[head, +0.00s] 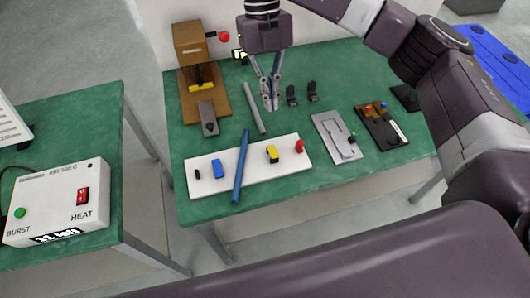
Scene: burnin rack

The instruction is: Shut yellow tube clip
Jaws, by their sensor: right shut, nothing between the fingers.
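A small yellow block with a dark part (272,154) sits on the white board (260,181); it looks like the yellow tube clip, but whether it is open or shut is too small to tell. My right gripper (270,105) points down above the green table, behind the board and apart from the yellow block. Its fingers are together and empty. My left gripper is out of view.
A blue rod (240,165) lies across the board, between a blue block (217,169) and the yellow one. A red piece (298,146) is at its right end. A grey rod (254,108) lies beside my gripper. A brown press (190,45) stands back left.

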